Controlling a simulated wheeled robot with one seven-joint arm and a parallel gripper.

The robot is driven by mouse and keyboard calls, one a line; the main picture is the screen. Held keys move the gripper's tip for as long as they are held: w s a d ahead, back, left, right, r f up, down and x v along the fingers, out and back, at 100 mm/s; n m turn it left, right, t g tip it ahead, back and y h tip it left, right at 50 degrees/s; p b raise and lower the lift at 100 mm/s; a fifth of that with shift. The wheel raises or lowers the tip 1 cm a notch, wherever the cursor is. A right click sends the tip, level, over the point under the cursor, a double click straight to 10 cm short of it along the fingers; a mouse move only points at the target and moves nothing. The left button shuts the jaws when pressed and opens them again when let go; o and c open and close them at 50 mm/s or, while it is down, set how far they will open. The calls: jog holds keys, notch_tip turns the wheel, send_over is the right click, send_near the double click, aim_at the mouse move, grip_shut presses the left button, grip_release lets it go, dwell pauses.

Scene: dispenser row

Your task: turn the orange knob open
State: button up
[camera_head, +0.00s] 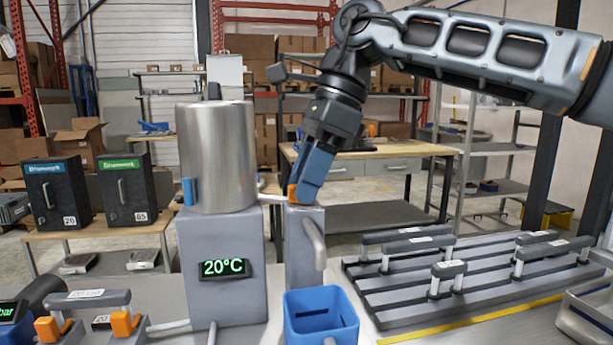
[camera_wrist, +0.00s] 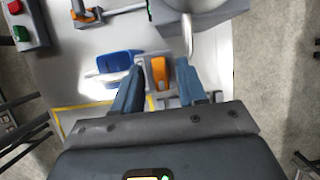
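The orange knob (camera_head: 292,192) sits on top of a grey post (camera_head: 304,250) beside the steel tank, mostly hidden behind my fingers in the head view. My gripper (camera_head: 302,190) points down at it with blue fingers. In the wrist view the orange knob (camera_wrist: 160,72) shows between the two fingertips of my gripper (camera_wrist: 160,65), one on each side. Gaps show between the knob and the fingers, so the gripper looks open around it. Whether a finger touches the knob cannot be told.
The steel tank (camera_head: 217,155) stands left of the post on a grey base with a 20°C display (camera_head: 223,268). A blue bin (camera_head: 321,315) stands in front of the post. Other orange knobs (camera_head: 122,323) are at lower left. A rack with handles (camera_head: 470,275) lies right.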

grip_shut()
jog(key=shift+r+n+p, duration=0.15)
jog(key=shift+n+p, duration=0.15)
jog(key=shift+p, duration=0.25)
jog(key=shift+r+n+g+p, duration=0.1)
jog(key=shift+n+g+p, duration=0.2)
jog(key=shift+n+p, duration=0.4)
jog(key=n+g+p, duration=0.1)
jog(key=n+p, duration=0.1)
jog(key=p, duration=0.1)
jog(key=shift+w+h, duration=0.1)
jog(key=shift+h, duration=0.2)
jog(key=n+h+p, duration=0.1)
jog(key=n+p, duration=0.1)
jog(key=n, duration=0.1)
jog(key=n+g+h+p, duration=0.1)
jog(key=n+p, duration=0.1)
jog(key=n, duration=0.1)
jog(key=shift+w+a+n, duration=0.15)
jog(key=shift+a+n, duration=0.05)
jog(key=shift+n, duration=0.1)
jog(key=n+h+p, duration=0.1)
jog(key=n, duration=0.2)
jog(key=shift+a+n+g+p, duration=0.1)
jog(key=shift+n+g+p, duration=0.2)
jog(key=shift+p, duration=0.1)
jog(key=shift+n+h+p, duration=0.6)
jog(key=shift+n+h, duration=0.3)
jog(key=shift+n, duration=0.9)
jog(key=shift+f, duration=0.2)
